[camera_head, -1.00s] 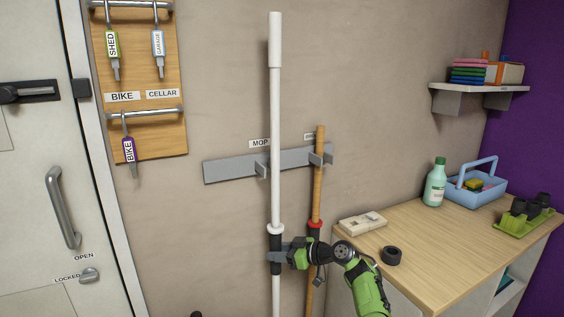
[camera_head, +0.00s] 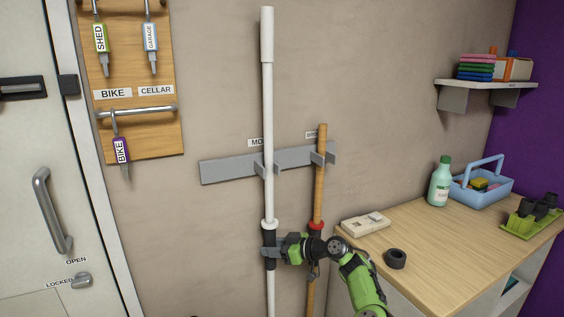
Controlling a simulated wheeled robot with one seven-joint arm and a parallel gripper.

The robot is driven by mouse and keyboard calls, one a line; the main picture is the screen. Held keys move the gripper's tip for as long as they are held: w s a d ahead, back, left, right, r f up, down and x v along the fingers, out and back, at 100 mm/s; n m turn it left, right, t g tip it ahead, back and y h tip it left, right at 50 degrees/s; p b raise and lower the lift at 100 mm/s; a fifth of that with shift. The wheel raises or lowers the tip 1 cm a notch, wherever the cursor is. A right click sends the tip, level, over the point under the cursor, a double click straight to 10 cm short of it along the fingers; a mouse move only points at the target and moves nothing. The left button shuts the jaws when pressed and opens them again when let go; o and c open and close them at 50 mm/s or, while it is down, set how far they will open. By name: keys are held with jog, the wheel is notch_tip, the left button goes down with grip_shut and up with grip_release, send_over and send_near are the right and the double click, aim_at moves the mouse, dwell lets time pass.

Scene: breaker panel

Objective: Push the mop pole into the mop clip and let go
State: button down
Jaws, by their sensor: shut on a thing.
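The white mop pole (camera_head: 268,120) stands nearly upright in front of the grey wall rail. My gripper (camera_head: 269,251) is shut on the pole's dark grip section, just below a white collar. The mop clip (camera_head: 277,169) on the rail shows a prong to the right of the pole and a bit of one to its left, so the pole lines up with the clip's gap. I cannot tell how deep in the clip it sits. The "MOP" label (camera_head: 256,142) is partly covered by the pole. The pole's lower end is out of view.
A wooden broom pole (camera_head: 320,180) stands in the clip to the right, close to my wrist. A wooden-topped counter (camera_head: 450,240) with a black tape roll (camera_head: 396,258) lies to the right. A key board (camera_head: 135,130) and a door (camera_head: 30,180) are at left.

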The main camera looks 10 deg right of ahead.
jog(key=shift+s+f, duration=0.1)
jog(key=shift+f, duration=0.15)
dwell(0.9)
jog(key=c, duration=0.6)
grip_release()
jog(key=shift+a, duration=0.1)
jog(key=shift+o, duration=0.2)
jog(key=shift+f, duration=0.1)
jog(key=p+v, duration=0.3)
jog(key=v, duration=1.2)
jog(key=shift+s+d+p, duration=0.3)
jog(key=shift+d, duration=0.05)
